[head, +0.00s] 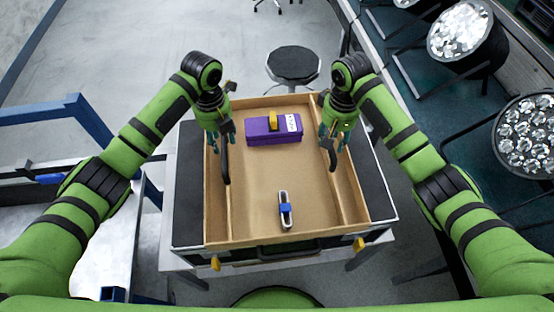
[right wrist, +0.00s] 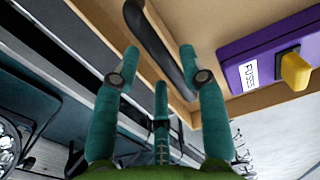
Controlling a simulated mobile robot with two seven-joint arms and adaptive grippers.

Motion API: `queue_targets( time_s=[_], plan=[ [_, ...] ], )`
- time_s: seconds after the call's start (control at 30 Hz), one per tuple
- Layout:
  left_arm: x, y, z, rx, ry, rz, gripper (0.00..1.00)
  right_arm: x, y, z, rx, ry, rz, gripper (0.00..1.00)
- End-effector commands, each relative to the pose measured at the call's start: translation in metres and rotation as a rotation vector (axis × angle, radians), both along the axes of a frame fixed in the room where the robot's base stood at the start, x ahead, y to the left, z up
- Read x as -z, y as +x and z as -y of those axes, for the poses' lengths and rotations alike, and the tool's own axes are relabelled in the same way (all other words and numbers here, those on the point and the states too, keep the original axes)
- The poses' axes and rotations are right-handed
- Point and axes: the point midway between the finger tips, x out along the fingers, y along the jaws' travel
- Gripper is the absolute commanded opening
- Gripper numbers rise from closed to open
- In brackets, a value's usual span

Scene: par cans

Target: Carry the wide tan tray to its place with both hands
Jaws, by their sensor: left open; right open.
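The wide tan tray (head: 258,190) lies on a dark-topped stand in the middle of the head view. It has a black handle along each side: the left handle (head: 224,165) and the right handle (head: 332,157). My left gripper (head: 222,137) is open over the left side of the tray, at the far part of the left handle. My right gripper (head: 335,140) is open over the right side. In the right wrist view its teal fingers (right wrist: 160,65) are spread, with the black right handle (right wrist: 158,45) showing between them. Whether the fingers touch either handle cannot be told.
A purple box with a yellow latch (head: 262,130) and a small blue-and-white item (head: 285,209) lie in the tray. A round black stool (head: 293,63) stands beyond. Par cans (head: 530,135) are at the right. A blue frame (head: 45,117) stands at the left.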

Motion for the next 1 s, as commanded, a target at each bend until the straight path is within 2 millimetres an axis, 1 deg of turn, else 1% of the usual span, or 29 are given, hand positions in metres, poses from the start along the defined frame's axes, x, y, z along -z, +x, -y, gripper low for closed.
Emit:
queue_targets(
  time_s=[0.03,0.2,0.3,0.4,0.6,0.87,0.9,0.97,1.0],
  plan=[
    [0.011,-0.002,0.0,-0.001,0.001,-0.005,0.42,0.012,-0.002,0.0,0.0,-0.002,-0.006,0.42],
    [0.044,-0.001,0.0,0.0,0.001,-0.003,0.42,0.044,-0.001,0.0,0.001,-0.002,-0.004,0.42],
    [0.06,-0.001,0.0,-0.001,0.001,-0.004,0.42,0.06,-0.001,0.0,0.0,-0.001,-0.003,0.42],
    [0.071,-0.001,0.0,-0.001,0.002,-0.002,0.42,0.071,-0.001,0.0,0.0,-0.001,-0.002,0.42],
    [0.083,-0.001,0.0,0.0,0.0,0.0,0.42,0.083,-0.001,0.0,0.0,-0.001,-0.001,0.42],
    [0.084,0.0,0.0,0.0,0.001,0.0,0.42,0.084,-0.001,0.0,-0.001,0.0,0.0,0.42],
    [0.084,0.0,0.0,0.0,0.001,0.0,0.39,0.084,-0.001,0.0,-0.001,0.0,0.0,0.39],
    [0.084,0.0,0.0,0.0,0.001,0.0,0.14,0.084,-0.001,0.0,0.0,0.0,0.0,0.14],
    [0.084,0.0,0.0,0.0,0.001,0.0,0.0,0.084,-0.001,0.0,0.0,0.0,0.0,0.0]
  ],
)
